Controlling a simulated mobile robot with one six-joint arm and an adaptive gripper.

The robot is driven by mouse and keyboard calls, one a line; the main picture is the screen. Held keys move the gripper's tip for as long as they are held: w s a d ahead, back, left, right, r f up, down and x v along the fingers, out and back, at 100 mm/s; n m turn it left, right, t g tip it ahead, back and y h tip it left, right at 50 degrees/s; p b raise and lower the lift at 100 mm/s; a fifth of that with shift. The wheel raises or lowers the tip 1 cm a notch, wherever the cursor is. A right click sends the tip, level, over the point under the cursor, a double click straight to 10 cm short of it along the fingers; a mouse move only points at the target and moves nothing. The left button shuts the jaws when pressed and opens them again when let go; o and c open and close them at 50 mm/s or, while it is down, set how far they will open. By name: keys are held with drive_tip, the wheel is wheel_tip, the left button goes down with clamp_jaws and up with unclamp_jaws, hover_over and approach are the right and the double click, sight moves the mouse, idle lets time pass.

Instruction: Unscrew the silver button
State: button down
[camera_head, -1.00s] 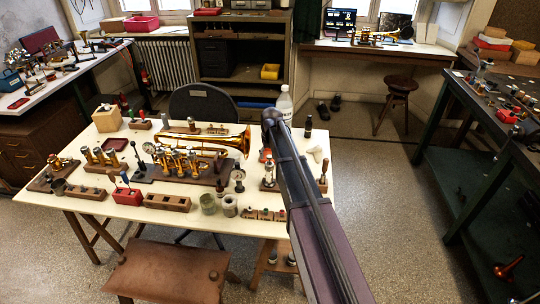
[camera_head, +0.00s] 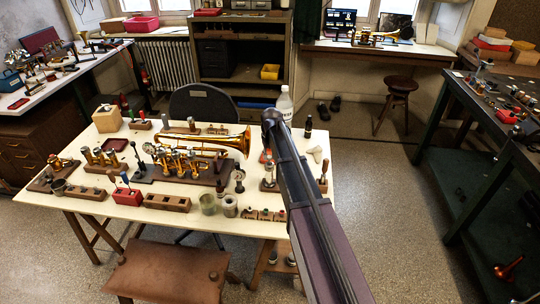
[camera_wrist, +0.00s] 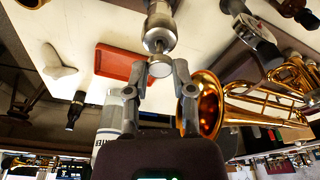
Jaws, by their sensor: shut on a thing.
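The silver button (camera_wrist: 159,66) is a small round disc at the end of a silver metal cylinder (camera_wrist: 158,36) in the wrist view. My gripper (camera_wrist: 159,72) has one finger on each side of the button and is shut on it. The contact edges are partly hidden by the fingers. In the head view, my arm reaches over the table's right part and hides the gripper. A small silver piece on a wooden base (camera_head: 269,184) shows just left of the arm there.
A brass trumpet (camera_head: 215,141) lies on the table (camera_head: 130,210); its bell (camera_wrist: 207,105) is close right of my gripper. A red tray (camera_wrist: 124,65), a white piece (camera_wrist: 60,62) and a dark bottle (camera_wrist: 75,110) are to the left.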

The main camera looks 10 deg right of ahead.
drive_tip(key=shift+n+y, duration=0.4)
drive_tip(key=shift+n, duration=2.1)
drive_tip(key=shift+n, duration=0.3)
drive_tip(key=n, duration=0.3)
drive_tip(key=shift+w+d+g, duration=0.1)
drive_tip(key=shift+g, duration=0.2)
drive_tip(key=shift+n, duration=0.8)
drive_tip(key=shift+y, duration=0.3)
drive_tip(key=n, duration=0.3)
drive_tip(key=shift+n+g, duration=0.3)
drive_tip(key=shift+g, duration=0.1)
drive_tip(key=shift+n, duration=0.8)
